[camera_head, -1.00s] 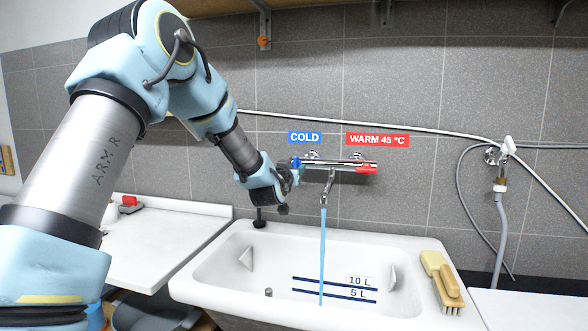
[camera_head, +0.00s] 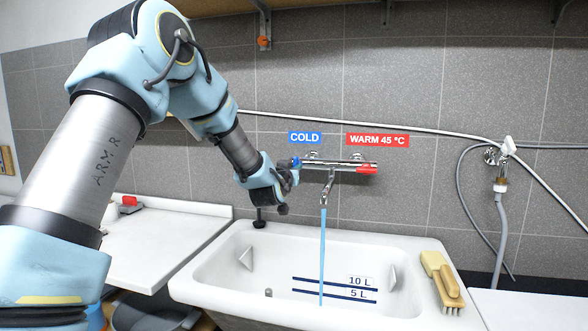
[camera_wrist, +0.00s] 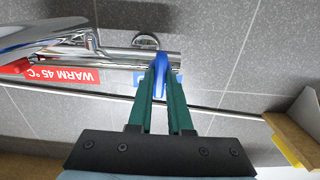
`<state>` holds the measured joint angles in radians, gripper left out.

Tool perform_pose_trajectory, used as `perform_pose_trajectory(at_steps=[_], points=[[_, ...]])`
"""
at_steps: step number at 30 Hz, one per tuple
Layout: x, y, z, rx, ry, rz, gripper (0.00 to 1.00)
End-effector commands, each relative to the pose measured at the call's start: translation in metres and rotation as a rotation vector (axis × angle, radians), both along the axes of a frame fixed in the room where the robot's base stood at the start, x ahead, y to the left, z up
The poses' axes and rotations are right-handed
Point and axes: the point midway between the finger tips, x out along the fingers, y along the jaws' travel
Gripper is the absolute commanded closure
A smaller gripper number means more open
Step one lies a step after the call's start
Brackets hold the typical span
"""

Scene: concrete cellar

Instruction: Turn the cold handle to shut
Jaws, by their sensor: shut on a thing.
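The blue cold handle (camera_head: 296,162) is at the left end of the chrome mixer tap (camera_head: 335,163) on the tiled wall. It also shows in the wrist view (camera_wrist: 158,70), between the green fingers of my gripper (camera_wrist: 160,78). The gripper is shut on the handle; in the head view its fingertips are small and partly hidden by my wrist. The red warm handle (camera_head: 367,170) is at the tap's right end. A blue stream of water (camera_head: 322,255) runs from the spout (camera_head: 326,190) into the basin. The COLD label (camera_head: 304,138) is above the blue handle.
The white sink (camera_head: 215,275) has 5 L and 10 L level lines. Wooden brushes (camera_head: 445,285) lie on its right rim. A white counter (camera_head: 160,240) is at left. A grey hose (camera_head: 500,235) hangs from a wall valve at right.

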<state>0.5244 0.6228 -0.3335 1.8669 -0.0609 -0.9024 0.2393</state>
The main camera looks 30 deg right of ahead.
Motion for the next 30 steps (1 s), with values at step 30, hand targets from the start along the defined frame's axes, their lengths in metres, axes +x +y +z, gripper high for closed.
perform_pose_trajectory(at_steps=[30], points=[[0.0,0.0001,-0.0006,0.299,-0.28,0.0,1.0]])
